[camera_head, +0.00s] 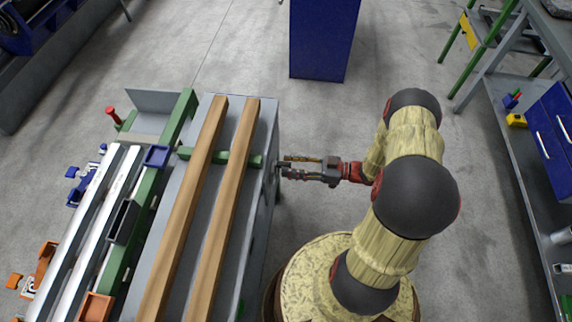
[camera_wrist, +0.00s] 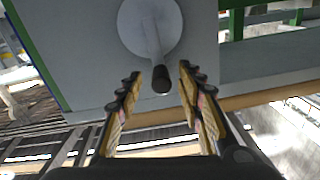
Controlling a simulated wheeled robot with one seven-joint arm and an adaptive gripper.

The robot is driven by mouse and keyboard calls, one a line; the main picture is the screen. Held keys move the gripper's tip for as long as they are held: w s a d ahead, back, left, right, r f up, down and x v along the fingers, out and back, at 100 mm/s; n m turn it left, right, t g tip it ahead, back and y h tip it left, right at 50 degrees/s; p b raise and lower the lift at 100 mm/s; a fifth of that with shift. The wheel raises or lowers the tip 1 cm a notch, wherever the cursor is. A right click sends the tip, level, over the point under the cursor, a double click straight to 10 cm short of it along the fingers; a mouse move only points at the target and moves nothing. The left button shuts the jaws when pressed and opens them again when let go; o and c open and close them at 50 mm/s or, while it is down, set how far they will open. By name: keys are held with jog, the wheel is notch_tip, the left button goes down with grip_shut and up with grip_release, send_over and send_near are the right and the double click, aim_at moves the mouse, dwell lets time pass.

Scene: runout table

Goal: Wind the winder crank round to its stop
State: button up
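The winder crank shows in the wrist view as a pale round disc (camera_wrist: 136,20) on the grey side panel, with a grey arm (camera_wrist: 155,42) pointing down to a dark handle (camera_wrist: 161,79). My gripper (camera_wrist: 159,76) is open, with one finger left and one right of the handle. A gap shows on both sides, so neither finger appears to touch it. In the head view my gripper (camera_head: 284,167) reaches left to the right side of the runout table (camera_head: 262,135). The crank cannot be made out clearly there.
Two long wooden bars (camera_head: 232,200) lie along the table top. A green crossbar (camera_head: 245,160) runs beneath them. A blue cabinet (camera_head: 322,40) stands behind, and a workbench (camera_head: 520,110) stands at the right. The floor between the table and the workbench is clear around my arm.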

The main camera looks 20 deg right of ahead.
jog(key=v, duration=1)
jog(key=shift+s, duration=0.1)
